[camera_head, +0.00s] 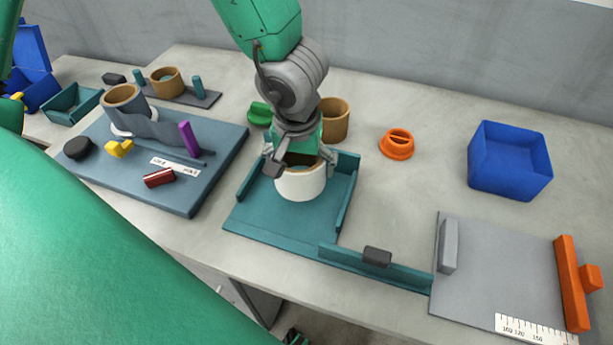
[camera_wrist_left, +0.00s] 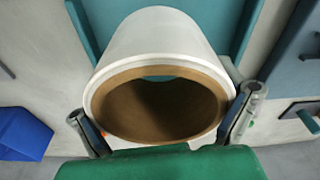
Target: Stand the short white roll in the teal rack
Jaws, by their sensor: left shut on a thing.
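The short white roll (camera_head: 301,184) has a brown core and is upright over the teal rack (camera_head: 262,222), between its raised side walls. I cannot tell whether its bottom touches the rack floor. My left gripper (camera_head: 299,165) comes down from above and is shut on the roll, one finger on each side. In the left wrist view the roll (camera_wrist_left: 152,38) lies between the two fingers of the gripper (camera_wrist_left: 165,108), and a bit of teal shows through its open core. The gripper hides part of the roll's top in the head view. My right gripper is not in view.
A brown-rimmed roll (camera_head: 335,120) and an orange ring piece (camera_head: 397,144) stand behind the rack. A blue bin (camera_head: 510,162) is at the right, near a grey plate (camera_head: 497,275) with an orange bar. A blue-grey board (camera_head: 205,185) with several items lies left.

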